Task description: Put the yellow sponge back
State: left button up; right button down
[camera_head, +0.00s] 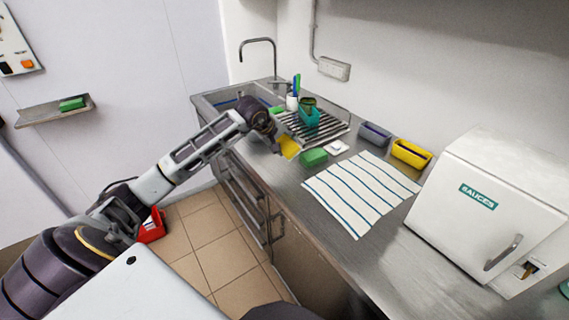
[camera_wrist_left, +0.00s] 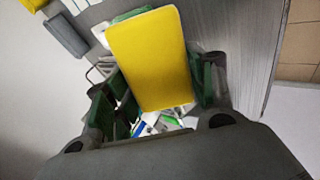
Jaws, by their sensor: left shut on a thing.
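The yellow sponge (camera_head: 290,147) is held over the counter's front edge, near the drying rack. It fills the middle of the left wrist view (camera_wrist_left: 148,55) as a flat yellow slab. My left gripper (camera_head: 279,146) is shut on it, with a finger at each side. A yellow open container (camera_head: 411,153) stands against the wall beyond the striped towel. A grey-purple container (camera_head: 375,134) stands left of it. A green sponge (camera_head: 313,158) lies on the counter close to the yellow sponge. My right gripper is not in view.
A striped towel (camera_head: 360,192) lies flat on the counter. A teal holder (camera_head: 309,118) stands at the drying rack (camera_head: 328,131). A small white item (camera_head: 336,147) lies nearby. A wall shelf (camera_head: 50,113) bears a green block (camera_head: 72,104).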

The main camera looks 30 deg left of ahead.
aim_at(284, 153)
pick_arm(q)
notch_tip(284, 153, down, 4)
jog(key=shift+f+p, duration=0.2)
jog(key=shift+p, duration=0.1)
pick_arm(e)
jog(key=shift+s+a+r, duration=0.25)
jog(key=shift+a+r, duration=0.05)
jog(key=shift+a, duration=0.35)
pick_arm(q)
jog(key=shift+f, duration=0.15)
jog(key=shift+f, duration=1.75)
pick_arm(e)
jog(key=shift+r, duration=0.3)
pick_arm(q)
jog(key=shift+f, duration=0.15)
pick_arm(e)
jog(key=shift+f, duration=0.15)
